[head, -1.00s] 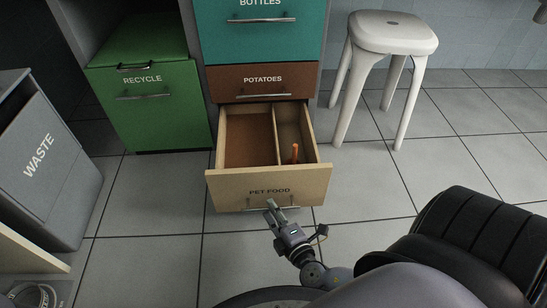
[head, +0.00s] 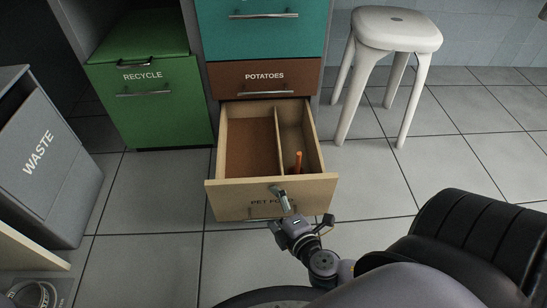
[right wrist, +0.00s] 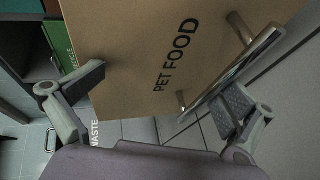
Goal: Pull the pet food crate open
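The pet food crate (head: 222,200) is a light wooden drawer at the bottom of the cabinet. It stands well out, with its inside in view. Its metal handle (head: 262,218) is low on the front; it also shows in the right wrist view (right wrist: 243,70). My right gripper (head: 281,197) is in front of the crate's face, covering part of the label. In the right wrist view, its fingers (right wrist: 163,92) are spread, one close beside the handle, with nothing between them. Whether that finger touches the handle I cannot tell. My left gripper is not in view.
A thin orange item (head: 298,162) stands in the crate's right compartment. The closed potatoes drawer (head: 230,78) is above. A green recycle bin (head: 160,110) and grey waste bin (head: 60,170) are left. A white stool (head: 398,32) stands right. Floor around the crate is clear.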

